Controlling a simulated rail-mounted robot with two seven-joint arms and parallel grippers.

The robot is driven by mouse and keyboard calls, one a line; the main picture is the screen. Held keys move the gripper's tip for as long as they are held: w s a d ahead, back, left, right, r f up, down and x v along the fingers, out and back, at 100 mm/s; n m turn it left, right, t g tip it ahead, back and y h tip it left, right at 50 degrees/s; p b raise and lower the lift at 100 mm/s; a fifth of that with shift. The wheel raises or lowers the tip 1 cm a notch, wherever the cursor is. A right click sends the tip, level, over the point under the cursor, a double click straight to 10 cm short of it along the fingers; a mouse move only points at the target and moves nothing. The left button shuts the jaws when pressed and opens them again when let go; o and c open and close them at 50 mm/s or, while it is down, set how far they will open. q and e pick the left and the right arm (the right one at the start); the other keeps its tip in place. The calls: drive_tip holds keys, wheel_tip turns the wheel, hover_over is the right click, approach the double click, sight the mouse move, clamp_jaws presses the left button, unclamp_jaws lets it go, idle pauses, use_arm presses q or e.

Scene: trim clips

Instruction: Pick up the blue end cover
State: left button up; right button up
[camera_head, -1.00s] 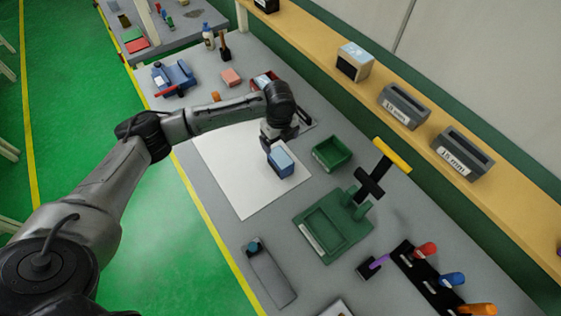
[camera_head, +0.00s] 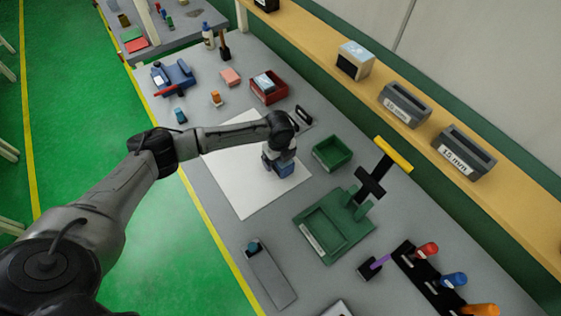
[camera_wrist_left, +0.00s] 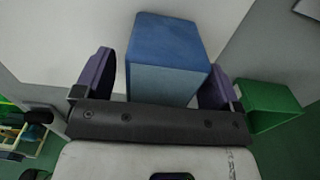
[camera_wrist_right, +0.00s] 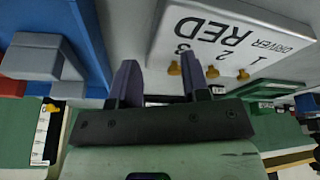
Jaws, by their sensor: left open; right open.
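A blue box-shaped block (camera_head: 284,169), which I take for the blue end cover, sits on the white sheet (camera_head: 240,185) in the head view. My left gripper (camera_head: 279,157) is directly over it and partly hides it. In the left wrist view the block (camera_wrist_left: 168,50) stands between the two purple fingers of the open left gripper (camera_wrist_left: 165,66), with a gap at the left finger. Whether the right finger touches it I cannot tell. My right gripper (camera_wrist_right: 157,70) is open and empty in the right wrist view, and is outside the head view.
A green tray (camera_head: 333,152) is right of the block, and a green fixture (camera_head: 330,228) is nearer. A red bin (camera_head: 268,91) and a small teal-blue piece (camera_head: 180,116) lie beyond. A white panel marked RED (camera_wrist_right: 240,35) is ahead of the right gripper.

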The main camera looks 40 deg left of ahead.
use_arm(q)
drive_tip(key=shift+f, duration=0.3)
drive_tip(key=c, duration=1.1)
